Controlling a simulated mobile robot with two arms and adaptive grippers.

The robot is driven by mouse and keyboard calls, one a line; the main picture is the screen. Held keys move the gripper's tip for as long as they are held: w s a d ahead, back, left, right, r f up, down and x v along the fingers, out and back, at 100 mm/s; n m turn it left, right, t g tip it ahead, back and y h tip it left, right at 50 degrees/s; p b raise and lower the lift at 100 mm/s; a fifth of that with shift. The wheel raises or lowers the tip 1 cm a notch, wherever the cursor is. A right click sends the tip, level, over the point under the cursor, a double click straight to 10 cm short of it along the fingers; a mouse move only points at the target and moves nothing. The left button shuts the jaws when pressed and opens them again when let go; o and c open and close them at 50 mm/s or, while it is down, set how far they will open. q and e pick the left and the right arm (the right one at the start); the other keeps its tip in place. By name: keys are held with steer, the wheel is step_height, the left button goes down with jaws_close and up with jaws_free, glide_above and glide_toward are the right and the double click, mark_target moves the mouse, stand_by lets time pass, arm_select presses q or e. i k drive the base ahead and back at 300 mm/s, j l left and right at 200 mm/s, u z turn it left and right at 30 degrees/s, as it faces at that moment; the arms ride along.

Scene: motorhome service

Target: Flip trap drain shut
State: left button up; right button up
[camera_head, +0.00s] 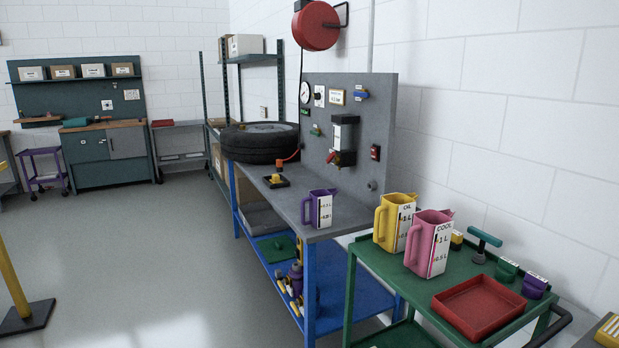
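A grey upright panel (383,115) stands at the back of the blue-framed workbench (310,236). A dark trap-like unit (344,135) with a pale front is mounted on the panel. A small red part (335,158), perhaps the drain lever, shows at its lower end; its exact position is too small to tell. A red and black switch (375,152) sits to the right of the unit. A round gauge (306,91) and a small blue valve-like part (361,94) are higher on the panel. Neither of my grippers shows in this view.
A green cart (386,267) at right carries a yellow jug (394,222), pink jug (430,243) and red tray (479,307). The floor (150,255) left of the bench is clear.

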mark_target(331, 159)
steer(key=i+j+z, duration=0.15)
steer(key=i, duration=0.5)
steer(key=i+j+u, duration=0.1)
steer(key=i+j, duration=0.6)
steer(key=i, duration=0.3)
steer(key=i+j+u, duration=0.15)
steer(key=i+j, duration=0.2)
steer(key=i, duration=0.15)
